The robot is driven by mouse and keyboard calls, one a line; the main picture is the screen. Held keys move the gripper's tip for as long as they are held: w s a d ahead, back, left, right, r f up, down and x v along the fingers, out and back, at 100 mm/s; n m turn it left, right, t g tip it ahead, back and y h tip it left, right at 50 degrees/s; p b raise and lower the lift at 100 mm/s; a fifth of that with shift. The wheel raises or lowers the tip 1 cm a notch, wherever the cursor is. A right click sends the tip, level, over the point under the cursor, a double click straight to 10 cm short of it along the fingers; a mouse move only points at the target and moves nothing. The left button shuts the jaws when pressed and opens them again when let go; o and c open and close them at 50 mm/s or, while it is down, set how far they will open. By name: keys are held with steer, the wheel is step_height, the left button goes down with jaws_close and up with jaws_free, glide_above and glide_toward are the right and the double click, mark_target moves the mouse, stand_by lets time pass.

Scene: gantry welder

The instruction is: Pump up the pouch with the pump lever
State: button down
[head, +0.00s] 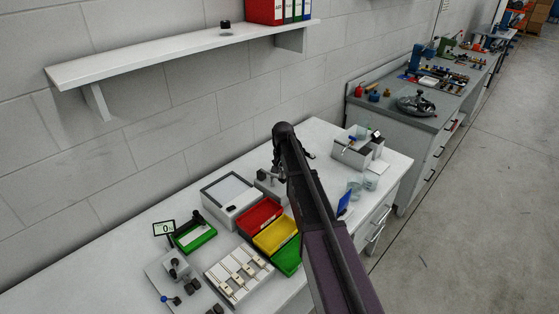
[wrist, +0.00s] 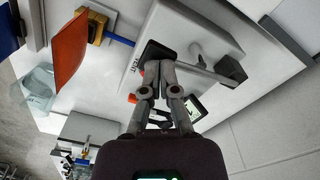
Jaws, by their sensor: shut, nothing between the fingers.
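I cannot make out the pouch for certain.
Red (head: 259,215) and yellow (head: 275,235) bins stand at the front. A white box (head: 231,196) is left of the grey device. Glass jars (head: 366,182), a blue panel (head: 344,204) and a grey box (head: 352,158) are to the right. A shelf (head: 180,54) hangs above.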

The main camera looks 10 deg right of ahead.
steer(key=shift+r+p, duration=1.7)
steer(key=shift+r, duration=0.35)
steer(key=shift+f, duration=0.1)
steer(key=shift+f+b, duration=3.2)
steer(key=shift+b, duration=0.1)
step_height(320, 180, up, 7)
steer(key=p, duration=0.6)
steer(key=shift+f+p, duration=0.2)
steer(key=shift+p, duration=0.1)
steer(key=shift+f, duration=0.15)
steer(key=shift+f+b, duration=3.05)
steer(key=shift+b, duration=0.15)
step_height(320, 180, up, 6)
steer(key=p, duration=0.6)
steer(key=shift+r, duration=0.2)
